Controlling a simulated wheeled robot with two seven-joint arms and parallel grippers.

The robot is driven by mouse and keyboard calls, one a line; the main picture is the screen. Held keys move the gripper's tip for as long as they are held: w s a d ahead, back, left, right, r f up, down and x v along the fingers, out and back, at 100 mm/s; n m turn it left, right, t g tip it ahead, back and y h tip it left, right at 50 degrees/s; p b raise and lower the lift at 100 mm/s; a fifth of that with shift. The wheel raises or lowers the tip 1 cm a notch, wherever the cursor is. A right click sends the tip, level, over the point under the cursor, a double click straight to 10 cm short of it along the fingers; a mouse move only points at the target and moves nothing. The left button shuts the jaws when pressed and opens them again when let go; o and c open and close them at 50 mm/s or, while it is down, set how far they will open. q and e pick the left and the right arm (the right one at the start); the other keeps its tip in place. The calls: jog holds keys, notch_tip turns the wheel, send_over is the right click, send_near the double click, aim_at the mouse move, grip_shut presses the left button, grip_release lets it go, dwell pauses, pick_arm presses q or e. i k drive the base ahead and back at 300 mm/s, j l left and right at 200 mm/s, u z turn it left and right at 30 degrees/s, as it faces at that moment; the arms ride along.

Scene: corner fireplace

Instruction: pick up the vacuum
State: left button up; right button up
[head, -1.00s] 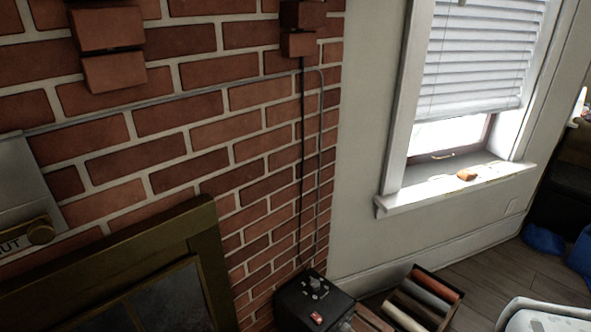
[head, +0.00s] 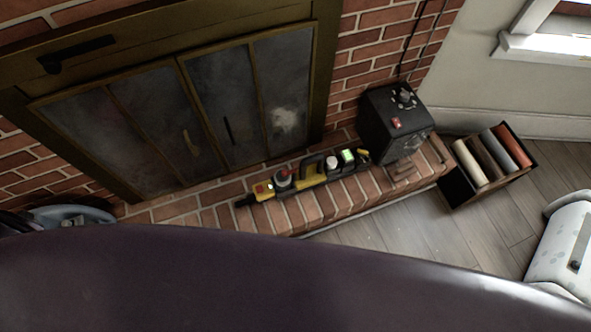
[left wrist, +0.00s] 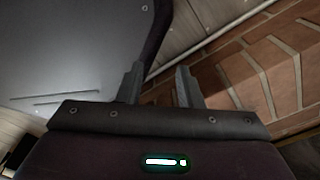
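A yellow and black elongated device with red and grey parts, which looks like the vacuum (head: 312,180), lies on the brick hearth in front of the fireplace. Small white and green items stand at or behind its right part; I cannot tell whether they belong to it. My left gripper (left wrist: 160,70) shows in the left wrist view with its two fingers apart and nothing between them. Brick shows beyond the fingers, to the right. The vacuum is not visible in that view. Neither gripper shows in the head view.
A black box (head: 388,135) with knobs stands at the hearth's right end. A dark crate (head: 462,190) of coloured rolls stands on the floor beside it. A blue-grey object (head: 68,215) is at the left. Bare wood floor (head: 400,232) lies before the hearth.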

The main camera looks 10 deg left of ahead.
aim_at(308, 179)
jog(key=u, duration=1.25)
jog(key=k+l, duration=0.2)
jog(key=k, duration=0.35)
jog(key=k+l, duration=0.2)
jog(key=k, duration=0.3)
jog(key=k+l, duration=0.25)
jog(key=k, duration=0.3)
